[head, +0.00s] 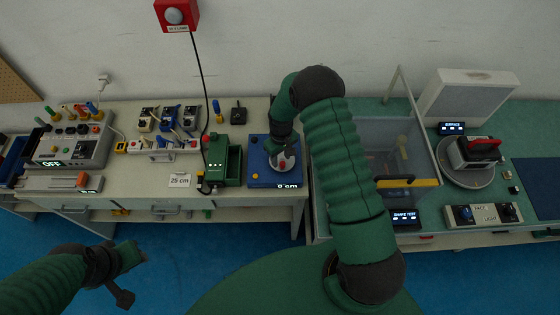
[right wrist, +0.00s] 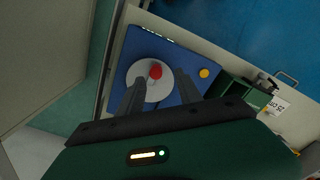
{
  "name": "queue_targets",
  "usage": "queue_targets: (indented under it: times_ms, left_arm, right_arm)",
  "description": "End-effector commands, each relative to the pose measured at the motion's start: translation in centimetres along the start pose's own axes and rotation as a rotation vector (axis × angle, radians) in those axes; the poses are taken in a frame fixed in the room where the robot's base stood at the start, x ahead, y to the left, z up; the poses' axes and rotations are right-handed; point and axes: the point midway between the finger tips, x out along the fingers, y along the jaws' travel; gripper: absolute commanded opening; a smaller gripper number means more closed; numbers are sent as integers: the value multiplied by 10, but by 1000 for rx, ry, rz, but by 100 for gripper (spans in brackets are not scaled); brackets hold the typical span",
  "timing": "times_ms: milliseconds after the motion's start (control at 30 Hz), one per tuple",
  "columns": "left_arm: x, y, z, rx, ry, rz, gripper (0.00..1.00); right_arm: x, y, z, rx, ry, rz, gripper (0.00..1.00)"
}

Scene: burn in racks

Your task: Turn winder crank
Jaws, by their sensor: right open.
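The winder is a blue box (head: 262,179) with a pale round disc (head: 284,163) and a display reading what looks like "0 cm". In the right wrist view the disc (right wrist: 142,81) carries a red crank knob (right wrist: 156,71), and a yellow button (right wrist: 204,73) sits on the blue base (right wrist: 188,58). My right gripper (head: 277,155) is above the disc and hides part of it. In the right wrist view my right gripper (right wrist: 158,97) is open, its fingers apart on either side of the disc, the knob between and beyond them. My left gripper (head: 130,262) hangs low at left, away from the bench.
A green device (head: 216,160) stands just left of the winder, near a "25 cm" card (head: 180,181). A clear-walled box (head: 411,187) stands on the green bench to the right. A grey "OFF" unit (head: 72,150) is at far left.

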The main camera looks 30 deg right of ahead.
Motion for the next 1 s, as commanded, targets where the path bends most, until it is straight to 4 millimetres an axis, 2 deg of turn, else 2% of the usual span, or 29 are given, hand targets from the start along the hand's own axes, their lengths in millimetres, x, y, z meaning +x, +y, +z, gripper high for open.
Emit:
queue_targets:
  times_ms: [100,233,567,900,1000]
  left_arm:
    - [-10,0,-3,0,1,0,35]
    - [-13,0,-3,1,1,0,35]
    - [-13,0,-3,1,0,0,35]
    - [-13,0,-3,0,0,0,35]
    - [-13,0,-3,1,0,0,35]
  right_arm:
    - [25,1,2,0,-3,-2,42]
    - [43,0,2,0,0,-1,42]
    - [51,-2,0,-1,1,3,42]
    - [51,0,1,0,1,0,0]
    - [51,0,1,0,1,0,0]
